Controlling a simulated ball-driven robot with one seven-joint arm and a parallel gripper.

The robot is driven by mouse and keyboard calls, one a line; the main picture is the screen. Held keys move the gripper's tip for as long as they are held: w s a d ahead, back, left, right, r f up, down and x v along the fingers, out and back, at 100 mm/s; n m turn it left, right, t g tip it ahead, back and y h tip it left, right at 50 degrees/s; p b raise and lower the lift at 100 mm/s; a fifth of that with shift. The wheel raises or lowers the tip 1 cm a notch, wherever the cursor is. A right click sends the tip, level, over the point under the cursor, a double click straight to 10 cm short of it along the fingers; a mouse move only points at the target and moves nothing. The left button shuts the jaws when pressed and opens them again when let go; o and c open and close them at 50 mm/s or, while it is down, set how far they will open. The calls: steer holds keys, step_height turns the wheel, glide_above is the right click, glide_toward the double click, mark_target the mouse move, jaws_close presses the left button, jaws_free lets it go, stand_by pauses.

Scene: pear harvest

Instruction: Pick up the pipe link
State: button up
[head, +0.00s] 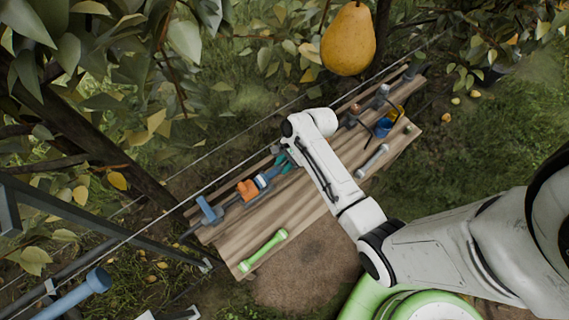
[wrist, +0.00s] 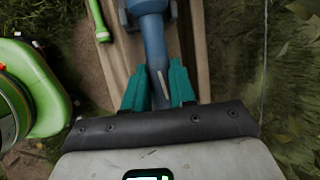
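No label marks the pipe link, so I cannot tell for certain which piece it is. A light-green bar with thicker ends (head: 263,250) lies near the front left of the wooden bench; part of it shows in the wrist view (wrist: 97,18). A similar grey bar (head: 372,160) lies right of my arm. A blue piece with a narrowing neck (wrist: 150,38) lies below my gripper; it also shows in the head view (head: 263,180). My gripper (wrist: 158,82) has teal fingers apart on either side of this neck, with gaps visible. In the head view, my wrist mostly hides the gripper (head: 285,162).
The slatted wooden bench (head: 310,208) holds an orange piece (head: 247,189), a blue upright piece (head: 209,209) and a blue-and-yellow item (head: 386,122). A pear (head: 348,40) hangs above the far side. Wires and branches cross behind the bench. The bench's front middle is clear.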

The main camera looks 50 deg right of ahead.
jaws_close()
steer(key=shift+r, duration=0.1)
